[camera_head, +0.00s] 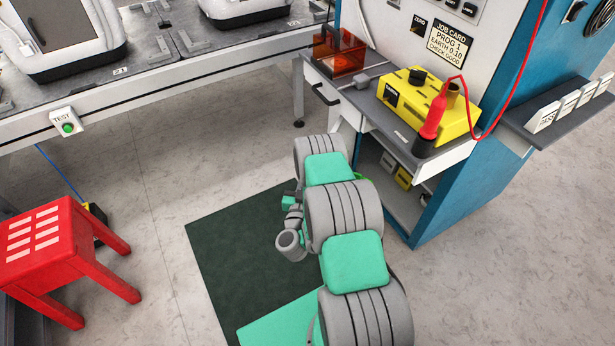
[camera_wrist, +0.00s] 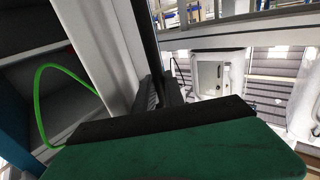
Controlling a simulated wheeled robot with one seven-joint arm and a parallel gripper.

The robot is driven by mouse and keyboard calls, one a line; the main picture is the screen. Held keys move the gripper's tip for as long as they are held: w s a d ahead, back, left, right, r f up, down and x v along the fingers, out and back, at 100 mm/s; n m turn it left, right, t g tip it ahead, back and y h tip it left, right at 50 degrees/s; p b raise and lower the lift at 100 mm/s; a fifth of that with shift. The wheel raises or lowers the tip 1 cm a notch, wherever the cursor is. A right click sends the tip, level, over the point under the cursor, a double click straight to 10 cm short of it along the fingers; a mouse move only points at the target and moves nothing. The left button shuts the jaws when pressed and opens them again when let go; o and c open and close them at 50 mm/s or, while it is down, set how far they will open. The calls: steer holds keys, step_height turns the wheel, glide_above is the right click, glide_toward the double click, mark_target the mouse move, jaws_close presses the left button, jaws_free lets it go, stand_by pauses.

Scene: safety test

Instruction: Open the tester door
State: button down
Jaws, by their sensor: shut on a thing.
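The tester is a blue and white cabinet (camera_head: 440,190) at the right in the head view. Its lower bay (camera_head: 400,195) shows uncovered, with shelves and small boxes inside. A white panel (camera_head: 345,138), which looks like the tester door, stands at the bay's left side, partly hidden by my arm. My gripper is hidden behind my arm in the head view. In the wrist view my gripper (camera_wrist: 165,100) is shut at the dark edge part of a white panel (camera_wrist: 95,45), apparently the door; the exact grip is hidden. The shelved interior (camera_wrist: 40,100) lies left of it.
A green cable (camera_wrist: 42,105) loops beside the panel. A yellow unit (camera_head: 425,100) with a red probe (camera_head: 435,118) and red lead stands on the tester's ledge. A red stool (camera_head: 60,245) is at left, a workbench (camera_head: 180,85) behind. The dark mat (camera_head: 225,240) is partly clear.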

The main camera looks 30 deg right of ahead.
steer(key=w, duration=0.1)
steer(key=w+a+n+t+y, duration=0.1)
steer(key=w+a+r+y, duration=0.1)
steer(key=w, duration=0.1)
steer(key=shift+n, duration=0.3)
steer(key=c, duration=1.7)
jaws_free()
steer(key=shift+a, duration=0.1)
steer(key=s, duration=0.1)
steer(key=s+d+m+h, duration=0.1)
steer(key=s+d, duration=0.1)
steer(key=shift+s+f+g+h, duration=0.1)
steer(key=shift+f+g+h, duration=0.25)
steer(key=shift+g+h, duration=0.05)
steer(key=shift+s, duration=0.15)
